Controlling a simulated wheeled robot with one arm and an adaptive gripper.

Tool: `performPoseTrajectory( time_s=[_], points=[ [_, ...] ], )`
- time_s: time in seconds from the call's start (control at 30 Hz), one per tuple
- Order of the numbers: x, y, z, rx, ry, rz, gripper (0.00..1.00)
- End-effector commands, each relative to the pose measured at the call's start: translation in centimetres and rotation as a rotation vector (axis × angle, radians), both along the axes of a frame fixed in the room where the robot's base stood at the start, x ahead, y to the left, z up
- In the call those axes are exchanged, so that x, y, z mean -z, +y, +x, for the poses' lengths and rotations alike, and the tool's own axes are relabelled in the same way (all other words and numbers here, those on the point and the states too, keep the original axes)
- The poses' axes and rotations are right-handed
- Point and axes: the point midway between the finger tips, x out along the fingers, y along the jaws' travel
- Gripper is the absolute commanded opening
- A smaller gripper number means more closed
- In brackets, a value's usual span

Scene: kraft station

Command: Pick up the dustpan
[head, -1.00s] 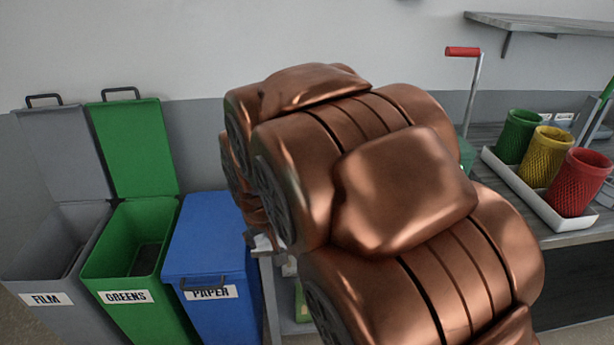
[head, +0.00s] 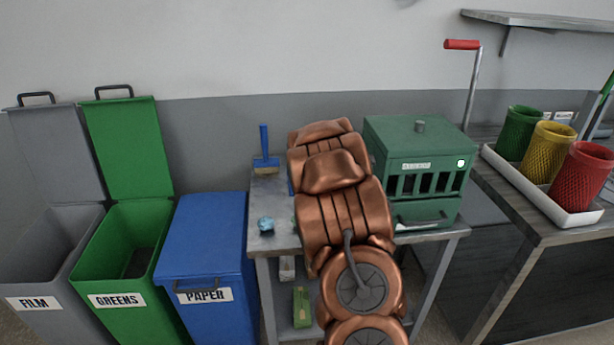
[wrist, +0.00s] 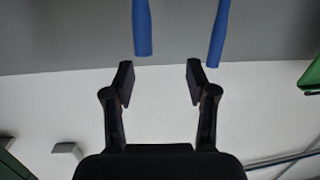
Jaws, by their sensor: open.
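In the head view a blue-handled brush (head: 264,148) with pale bristles stands at the back left of the small grey table. A sliver of blue (head: 290,186) shows beside my arm; it may be the dustpan, mostly hidden. The wrist view looks upside down and shows two blue handles, one at left (wrist: 142,28) and one at right (wrist: 218,30). The left one is probably the dustpan's, as the right one lies toward the green lid. My gripper (wrist: 160,82) is open and empty, apart from both handles. Its fingers are hidden in the head view.
A crumpled blue item (head: 266,224) lies on the table (head: 262,240). The closed blue paper bin (head: 208,235) stands at left, beside open green and grey bins.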

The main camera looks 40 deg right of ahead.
Motion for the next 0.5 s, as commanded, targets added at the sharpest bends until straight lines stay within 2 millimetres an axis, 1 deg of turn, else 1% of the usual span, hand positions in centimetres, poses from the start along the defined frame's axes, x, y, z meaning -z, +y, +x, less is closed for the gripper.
performPoseTrajectory(
  time_s=[0.03, 0.13, 0.33, 0.5],
  points=[
    [0.8, -0.9, -0.1, -0.004, -0.032, -0.006, 0.57],
    [1.0, -2.0, -0.2, -0.017, -0.092, -0.023, 0.57],
    [1.1, -2.8, -0.2, -0.032, -0.146, -0.036, 0.57],
    [1.1, -3.3, 0.7, -0.033, -0.149, -0.037, 0.57]
  ],
)
